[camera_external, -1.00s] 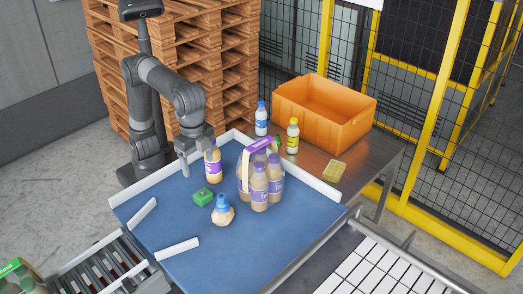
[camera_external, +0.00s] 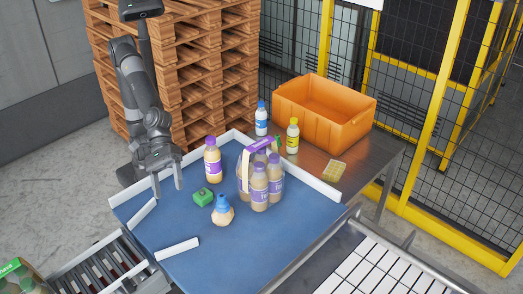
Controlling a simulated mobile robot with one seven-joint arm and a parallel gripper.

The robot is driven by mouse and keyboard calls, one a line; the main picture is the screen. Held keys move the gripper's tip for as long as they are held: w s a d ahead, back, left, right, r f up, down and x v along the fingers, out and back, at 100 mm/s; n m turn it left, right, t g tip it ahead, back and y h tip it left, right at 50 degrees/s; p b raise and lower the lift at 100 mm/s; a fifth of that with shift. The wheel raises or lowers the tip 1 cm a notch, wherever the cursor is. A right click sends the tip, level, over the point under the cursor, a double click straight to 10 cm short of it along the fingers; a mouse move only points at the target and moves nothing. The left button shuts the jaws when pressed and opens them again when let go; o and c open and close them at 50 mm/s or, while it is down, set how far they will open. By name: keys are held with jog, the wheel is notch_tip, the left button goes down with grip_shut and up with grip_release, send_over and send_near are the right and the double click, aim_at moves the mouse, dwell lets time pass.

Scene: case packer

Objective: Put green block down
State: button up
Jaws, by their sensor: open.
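The small green block (camera_external: 203,197) rests on the blue table surface (camera_external: 190,250), left of the middle. My gripper (camera_external: 167,191) is open and empty, pointing down over the table's left side. It is to the left of the green block and apart from it. No part of the block is hidden by the gripper.
A purple-capped bottle (camera_external: 212,165) stands behind the block. A blue-capped round bottle (camera_external: 223,212) is close in front of it, to the right. A pack of several bottles (camera_external: 260,190) stands further right. White rails (camera_external: 177,248) edge the table. An orange crate (camera_external: 330,128) is at the back right.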

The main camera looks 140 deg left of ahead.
aim_at(206, 194)
jog(key=s+a+f+n+t+y, duration=0.1)
jog(key=s+a+f+n+y, duration=0.1)
jog(key=a+n, duration=0.1)
jog(key=s+a+f+n+t+y, duration=0.1)
jog(key=s+a+n+y, duration=0.1)
jog(key=n, duration=0.4)
jog(key=s+a+f+n+t+y, duration=0.1)
jog(key=s+a+f+n+y, duration=0.1)
jog(key=a+n, duration=0.3)
jog(key=shift+s+f, duration=0.25)
jog(key=shift+f, duration=0.1)
jog(key=shift+w+f+n, duration=0.1)
jog(key=shift+f+n, duration=0.05)
jog(key=shift+n, duration=0.15)
jog(key=shift+w+a+f, duration=0.1)
jog(key=shift+w+f, duration=0.05)
jog(key=shift+w, duration=0.2)
jog(key=shift+t, duration=0.3)
jog(key=shift+x, duration=4.85)
jog(key=shift+c, duration=0.3)
jog(key=c, duration=1.1)
